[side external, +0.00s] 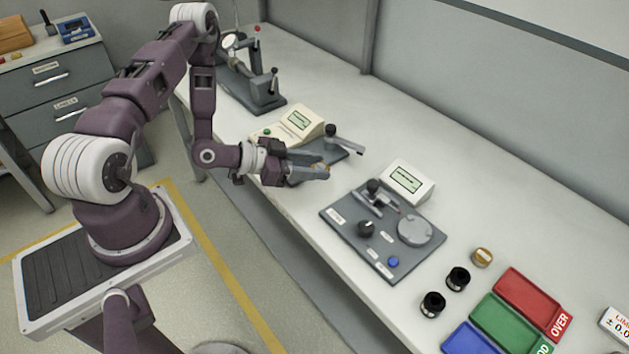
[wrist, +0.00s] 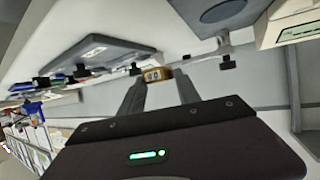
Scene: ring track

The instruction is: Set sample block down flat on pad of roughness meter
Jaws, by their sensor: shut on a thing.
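The sample block (wrist: 152,75) is a small brass-coloured piece with a dark label, gripped between the two fingertips in the wrist view. In the side view only a bit of it (side external: 320,166) shows between the fingers. My gripper (side external: 318,169) is shut on it and points right, apparently above the bench's front edge. Just behind is a cream instrument (side external: 290,128) with a green display and a grey plate (side external: 303,174), which looks like the roughness meter; its labels are too small to read. My gripper hides much of the plate, and I cannot make out its pad.
Right of my gripper stands a grey instrument plate (side external: 345,232) with a round disc (side external: 415,231), knobs and a white readout (side external: 407,182). Beyond are a brass piece (side external: 482,257), black rings (side external: 458,278) and coloured trays (side external: 530,302). A dark stand (side external: 255,90) is behind left.

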